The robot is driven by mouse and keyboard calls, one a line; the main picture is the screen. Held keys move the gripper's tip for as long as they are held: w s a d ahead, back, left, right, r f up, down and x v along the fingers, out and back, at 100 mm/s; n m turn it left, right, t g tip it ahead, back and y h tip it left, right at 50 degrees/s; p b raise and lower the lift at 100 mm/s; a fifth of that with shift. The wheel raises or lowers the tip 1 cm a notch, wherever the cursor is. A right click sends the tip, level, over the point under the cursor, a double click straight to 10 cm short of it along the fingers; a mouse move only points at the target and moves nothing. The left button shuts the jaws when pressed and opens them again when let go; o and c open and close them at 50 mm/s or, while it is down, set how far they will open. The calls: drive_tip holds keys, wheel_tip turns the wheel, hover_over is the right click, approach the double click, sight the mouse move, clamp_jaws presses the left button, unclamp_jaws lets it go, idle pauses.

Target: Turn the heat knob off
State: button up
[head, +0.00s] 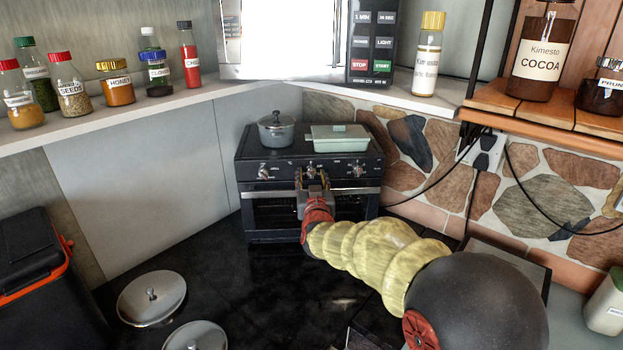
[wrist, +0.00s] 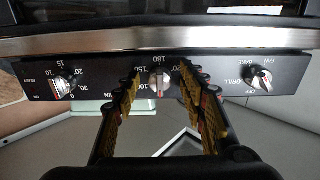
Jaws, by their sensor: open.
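A small black toaster oven (head: 250,197) stands in the corner, with a row of knobs on its front. The middle heat knob (wrist: 160,82), silver and marked with temperatures around it, sits near the 180 mark, with a red line on its face. In the head view my gripper partly hides the knob.
The function knob (wrist: 261,79) and the timer knob (wrist: 63,86) flank it. A silver handle bar (wrist: 100,42) runs along the front. A grey pot (head: 276,132) and a pale green dish (head: 340,141) sit on top. Two metal lids (head: 152,298) lie at the lower left.

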drive_tip(key=s+d, duration=0.1)
drive_tip(key=s, duration=1)
drive_tip(key=shift+s+d, duration=0.25)
drive_tip(key=shift+s, duration=0.15)
